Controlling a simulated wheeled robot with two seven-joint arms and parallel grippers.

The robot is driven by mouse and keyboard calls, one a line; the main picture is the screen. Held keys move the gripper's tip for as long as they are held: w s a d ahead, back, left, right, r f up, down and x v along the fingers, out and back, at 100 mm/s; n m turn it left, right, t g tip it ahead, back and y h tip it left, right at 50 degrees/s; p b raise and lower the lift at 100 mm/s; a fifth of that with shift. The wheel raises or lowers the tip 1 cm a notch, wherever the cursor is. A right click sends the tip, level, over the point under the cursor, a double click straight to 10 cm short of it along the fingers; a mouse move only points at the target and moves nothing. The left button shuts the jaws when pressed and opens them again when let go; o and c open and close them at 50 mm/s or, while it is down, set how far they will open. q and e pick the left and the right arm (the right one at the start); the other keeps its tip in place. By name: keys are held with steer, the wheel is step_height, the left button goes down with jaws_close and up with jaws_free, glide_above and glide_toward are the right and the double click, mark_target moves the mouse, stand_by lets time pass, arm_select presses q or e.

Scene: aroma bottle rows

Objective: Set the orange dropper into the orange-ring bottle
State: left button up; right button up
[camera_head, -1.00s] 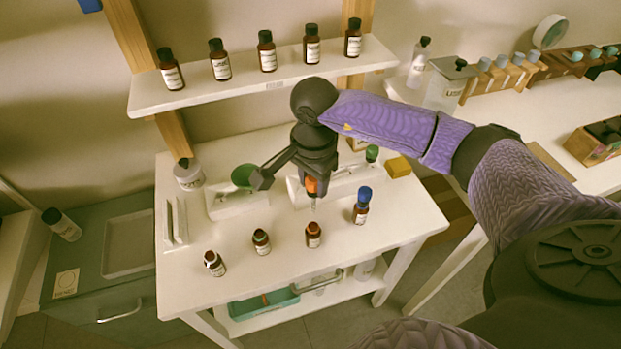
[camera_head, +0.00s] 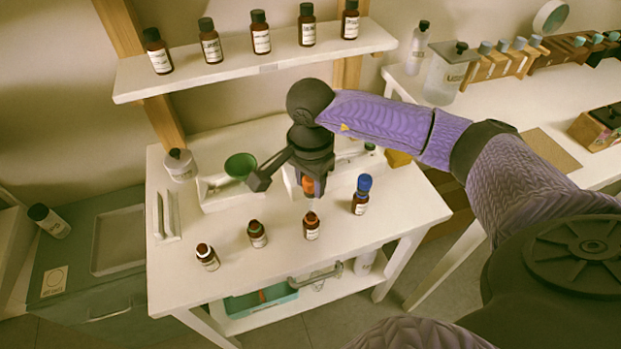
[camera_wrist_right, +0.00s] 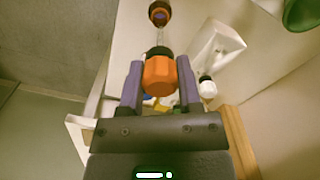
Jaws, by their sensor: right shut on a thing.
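The orange dropper (camera_head: 308,185) has an orange bulb and a clear glass tip pointing down. My right gripper (camera_head: 312,190) is shut on its bulb, which also shows between the fingers in the wrist view (camera_wrist_right: 160,75). The orange-ring bottle (camera_head: 311,228) is small and brown with a white label and stands upright on the white table. The dropper is above its mouth. In the wrist view, the bottle (camera_wrist_right: 159,14) lies beyond the glass tip; I cannot tell whether the tip touches the mouth. My left gripper is out of view.
A bottle with a blue dropper (camera_head: 362,194) stands close on the right. A green-ring bottle (camera_head: 257,235) and a pale-ring bottle (camera_head: 207,258) stand to the left. A green bowl (camera_head: 240,166) sits behind. Several bottles line the shelf (camera_head: 200,78) above.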

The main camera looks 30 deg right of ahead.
mark_target(310, 198)
steer(key=shift+f, duration=0.15)
steer(key=shift+f, duration=0.1)
steer(key=shift+f+b, duration=2.1)
steer(key=shift+f, duration=0.05)
steer(key=shift+f+b, duration=1.2)
steer(key=shift+f, duration=0.25)
steer(key=o, duration=0.8)
steer(key=shift+c, duration=0.2)
steer(key=shift+r, duration=0.1)
